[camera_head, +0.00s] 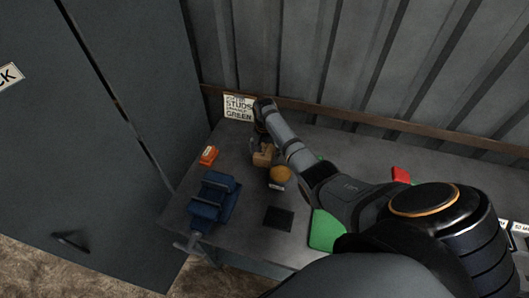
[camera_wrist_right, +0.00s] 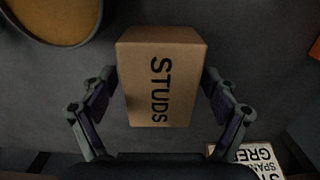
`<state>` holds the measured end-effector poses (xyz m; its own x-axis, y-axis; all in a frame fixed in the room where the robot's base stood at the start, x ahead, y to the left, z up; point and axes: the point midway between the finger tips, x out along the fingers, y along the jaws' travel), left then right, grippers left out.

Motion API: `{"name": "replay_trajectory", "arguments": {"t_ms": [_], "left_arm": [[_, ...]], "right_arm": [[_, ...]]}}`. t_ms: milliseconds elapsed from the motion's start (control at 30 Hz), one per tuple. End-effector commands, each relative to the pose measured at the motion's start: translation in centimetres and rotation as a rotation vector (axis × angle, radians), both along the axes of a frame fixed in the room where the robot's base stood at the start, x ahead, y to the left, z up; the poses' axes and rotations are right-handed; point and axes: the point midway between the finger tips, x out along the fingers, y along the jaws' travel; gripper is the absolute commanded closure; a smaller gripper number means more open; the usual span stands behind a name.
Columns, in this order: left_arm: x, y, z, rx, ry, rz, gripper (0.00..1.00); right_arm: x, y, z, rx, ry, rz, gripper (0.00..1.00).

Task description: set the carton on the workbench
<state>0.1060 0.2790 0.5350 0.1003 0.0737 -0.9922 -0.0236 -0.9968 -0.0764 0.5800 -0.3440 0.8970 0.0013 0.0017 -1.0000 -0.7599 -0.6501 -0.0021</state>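The carton (camera_head: 264,156) is a small brown box on the grey workbench (camera_head: 250,192), towards its back. In the right wrist view the carton (camera_wrist_right: 162,80) stands between my fingers with STUDS printed on its face. My right gripper (camera_head: 259,141) reaches in from the right, just behind the carton. In the wrist view my right gripper (camera_wrist_right: 158,95) has its fingers spread on both sides of the box, with a clear gap at the left finger and a narrower one at the right. The carton appears to rest on the bench. My left gripper is not in view.
A round tub with orange-yellow contents (camera_head: 280,174) stands close beside the carton. A blue vise (camera_head: 213,196), an orange box (camera_head: 208,155), a dark square (camera_head: 278,218) and a green piece (camera_head: 325,230) are also on the bench. A STUDS GREEN sign (camera_head: 239,107) is at the back wall.

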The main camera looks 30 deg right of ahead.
Motion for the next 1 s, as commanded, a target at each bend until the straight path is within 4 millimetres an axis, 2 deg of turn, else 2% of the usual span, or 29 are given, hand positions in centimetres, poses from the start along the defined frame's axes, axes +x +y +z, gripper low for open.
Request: {"name": "replay_trajectory", "arguments": {"t_ms": [233,333,733,900,1000], "left_arm": [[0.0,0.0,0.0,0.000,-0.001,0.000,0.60],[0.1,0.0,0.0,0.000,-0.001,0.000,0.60],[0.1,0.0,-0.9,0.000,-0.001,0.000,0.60],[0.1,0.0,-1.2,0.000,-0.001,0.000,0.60],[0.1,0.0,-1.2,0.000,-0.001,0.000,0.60]], "right_arm": [[0.0,0.0,0.1,0.000,0.000,0.000,0.12],[0.1,0.0,0.8,-0.001,-0.003,0.000,0.12],[0.1,0.0,9.6,-0.002,-0.004,0.000,0.12],[0.1,0.0,11.8,-0.001,-0.002,-0.001,0.12],[0.0,0.0,12.2,0.000,0.000,-0.001,0.12]]}}
